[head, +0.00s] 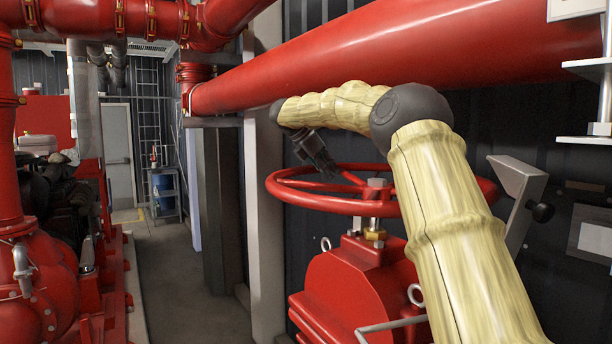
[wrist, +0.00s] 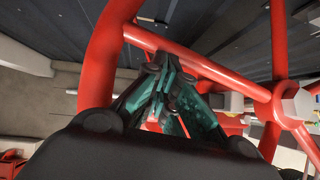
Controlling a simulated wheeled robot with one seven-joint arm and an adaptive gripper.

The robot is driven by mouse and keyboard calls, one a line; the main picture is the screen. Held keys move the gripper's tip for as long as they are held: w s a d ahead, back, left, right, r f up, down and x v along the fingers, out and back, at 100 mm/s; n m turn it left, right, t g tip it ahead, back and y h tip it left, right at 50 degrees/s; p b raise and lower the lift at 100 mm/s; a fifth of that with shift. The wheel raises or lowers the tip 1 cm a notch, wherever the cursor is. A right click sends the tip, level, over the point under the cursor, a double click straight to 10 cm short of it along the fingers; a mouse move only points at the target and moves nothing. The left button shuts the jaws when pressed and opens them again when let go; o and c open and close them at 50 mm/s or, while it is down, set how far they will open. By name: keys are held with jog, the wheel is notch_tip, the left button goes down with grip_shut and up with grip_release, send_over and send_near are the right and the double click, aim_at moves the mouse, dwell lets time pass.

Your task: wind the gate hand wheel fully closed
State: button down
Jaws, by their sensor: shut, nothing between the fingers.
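The red gate hand wheel (head: 310,204) lies about level on top of a red valve body (head: 345,290), with its hub nut (head: 378,188) at the middle. My gripper (head: 328,170) reaches down at the far left part of the wheel, inside the rim. In the wrist view the dark and teal fingers (wrist: 163,68) are closed together with nothing between them. They lie beside a red spoke (wrist: 215,72), close to where it meets the rim (wrist: 100,62). I cannot tell whether they touch the spoke. My forearm hides part of the wheel's right side.
A large red pipe (head: 400,60) runs above the wheel and my arm. A grey bracket with a black knob (head: 541,212) stands right of the wheel. A pale post (head: 265,230) stands to the left. The aisle floor (head: 185,275) is clear.

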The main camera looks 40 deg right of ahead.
jog(key=shift+s+d+f+b, duration=0.1)
jog(key=shift+s+d+b, duration=0.1)
jog(key=shift+d, duration=0.7)
jog(key=shift+s+d+b, duration=0.1)
jog(key=shift+d+b, duration=0.1)
jog(key=shift+d, duration=0.7)
jog(key=v, duration=0.7)
jog(key=shift+a, duration=0.1)
